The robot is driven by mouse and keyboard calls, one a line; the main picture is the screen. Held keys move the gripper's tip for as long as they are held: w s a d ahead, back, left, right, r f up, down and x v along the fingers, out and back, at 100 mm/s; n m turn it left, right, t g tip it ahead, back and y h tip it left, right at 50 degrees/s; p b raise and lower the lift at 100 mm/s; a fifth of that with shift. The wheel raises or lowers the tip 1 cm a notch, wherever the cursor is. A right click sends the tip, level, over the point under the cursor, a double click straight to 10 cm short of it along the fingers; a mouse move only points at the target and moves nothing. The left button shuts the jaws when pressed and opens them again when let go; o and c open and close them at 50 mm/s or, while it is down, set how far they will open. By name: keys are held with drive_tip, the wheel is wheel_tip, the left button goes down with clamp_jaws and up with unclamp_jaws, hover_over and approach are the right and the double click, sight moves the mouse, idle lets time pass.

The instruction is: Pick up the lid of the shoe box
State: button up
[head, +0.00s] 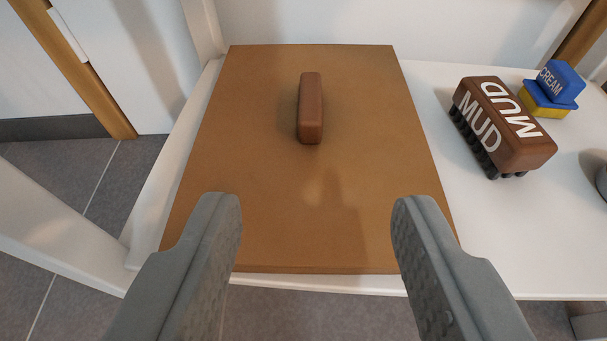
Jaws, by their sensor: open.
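The lid of the shoe box (265,180) is a flat tan-brown panel lying on a white shelf. A darker brown bar-shaped handle (311,108) stands up from it, a little beyond its middle, running away from me. My gripper (316,205) is open and empty, with its two grey fingers spread wide over the near part of the lid. The handle lies beyond the fingertips, roughly in line with the gap between them. The box sides below the lid are hidden.
On the white shelf (440,90), right of the lid, sit a brown brush block marked MUD (505,125) and a blue and yellow CREAM container (555,88). A dark object (601,180) is cut off at the right edge. White uprights frame the shelf; grey floor tiles (60,180) show below.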

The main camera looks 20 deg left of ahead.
sight(310, 128)
drive_tip(key=f+x, duration=0.1)
drive_tip(key=x, duration=0.5)
drive_tip(key=f+x, duration=0.1)
drive_tip(key=x, duration=0.5)
drive_tip(key=s+f+x, duration=0.1)
drive_tip(key=x, duration=0.5)
drive_tip(key=shift+s, duration=0.15)
drive_tip(key=shift+c, duration=0.3)
clamp_jaws()
